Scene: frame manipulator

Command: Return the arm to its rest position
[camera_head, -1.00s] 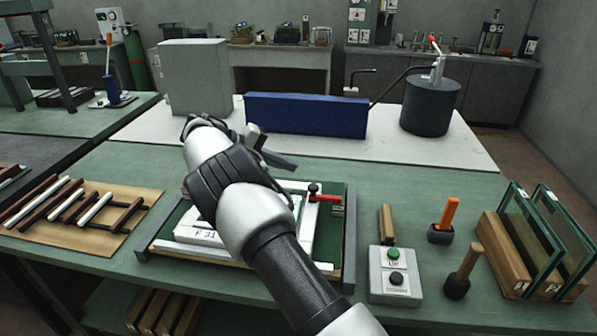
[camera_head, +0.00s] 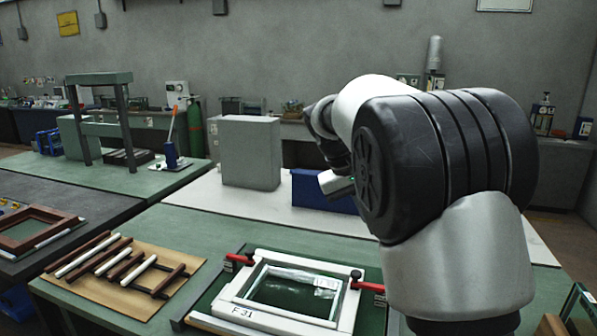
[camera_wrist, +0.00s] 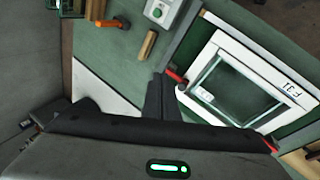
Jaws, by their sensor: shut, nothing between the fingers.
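My arm is folded up high at the right of the head view, its large black joint close to the camera. My gripper (camera_wrist: 163,97) shows in the wrist view with its dark fingers together and nothing between them. It is up off the table, apart from the white frame marked F 31 (camera_head: 248,311), which also shows in the wrist view (camera_wrist: 221,107). The frame lies in the green fixture with red clamps at its corners. In the head view the fingers are not clear behind my arm.
Wood and white strips (camera_head: 93,255) lie on a board at the left. A grey box (camera_head: 250,152) and a partly hidden blue block (camera_head: 310,190) stand behind. The wrist view shows a button box (camera_wrist: 158,12), a wooden block (camera_wrist: 147,45) and an orange-handled tool (camera_wrist: 110,23).

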